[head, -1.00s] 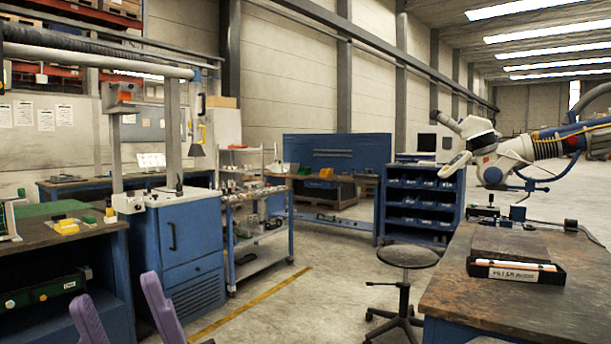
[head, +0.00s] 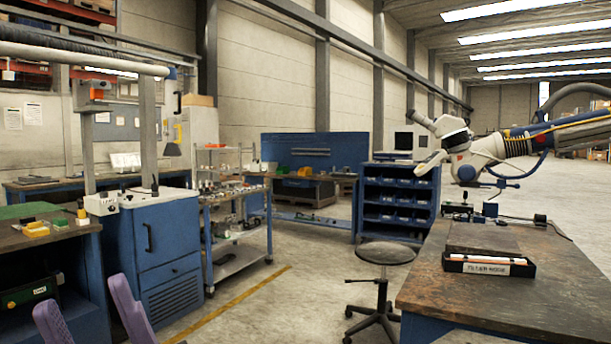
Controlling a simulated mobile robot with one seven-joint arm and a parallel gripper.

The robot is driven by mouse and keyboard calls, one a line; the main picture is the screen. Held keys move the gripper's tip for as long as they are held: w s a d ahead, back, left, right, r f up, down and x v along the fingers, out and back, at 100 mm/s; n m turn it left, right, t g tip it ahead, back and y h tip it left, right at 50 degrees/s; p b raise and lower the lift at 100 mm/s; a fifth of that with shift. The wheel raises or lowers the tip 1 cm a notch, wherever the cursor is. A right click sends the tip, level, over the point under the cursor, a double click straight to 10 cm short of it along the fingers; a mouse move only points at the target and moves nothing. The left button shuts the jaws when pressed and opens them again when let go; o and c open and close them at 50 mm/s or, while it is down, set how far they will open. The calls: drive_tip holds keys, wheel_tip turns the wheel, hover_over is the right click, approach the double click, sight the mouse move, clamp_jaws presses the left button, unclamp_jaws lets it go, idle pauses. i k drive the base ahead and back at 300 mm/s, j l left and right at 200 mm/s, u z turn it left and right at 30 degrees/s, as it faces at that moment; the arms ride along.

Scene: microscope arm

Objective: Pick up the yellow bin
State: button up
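Another yellow, bin-like thing (head: 305,171) stands on the far blue bench, too small to make out clearly. Two purple fingers at the lower left edge look like my gripper (head: 93,318). They stand apart with nothing visible between them, in front of and below the left bench. The rest of the gripper is cut off by the frame.
A blue cabinet (head: 165,250) stands right of the left bench, beside a metal cart (head: 236,266). Floor between cart and stool is clear.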

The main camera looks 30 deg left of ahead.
sight(307, 171)
drive_tip(key=i+j+u, duration=0.9)
drive_tip(key=i, duration=0.15)
drive_tip(key=i+j+u, duration=0.25)
drive_tip(key=i, duration=0.3)
drive_tip(key=i+u, duration=0.25)
drive_tip(key=i, duration=0.3)
drive_tip(key=i+j+z, duration=0.2)
drive_tip(key=i, duration=1.05)
drive_tip(key=i+j+z, duration=0.1)
drive_tip(key=i+z, duration=0.15)
drive_tip(key=i, duration=2.3)
drive_tip(key=i+z, duration=0.25)
drive_tip(key=i, duration=0.35)
drive_tip(key=i+j+z, duration=0.25)
drive_tip(key=i, duration=0.3)
drive_tip(key=i+l, duration=0.05)
drive_tip(key=l, duration=0.1)
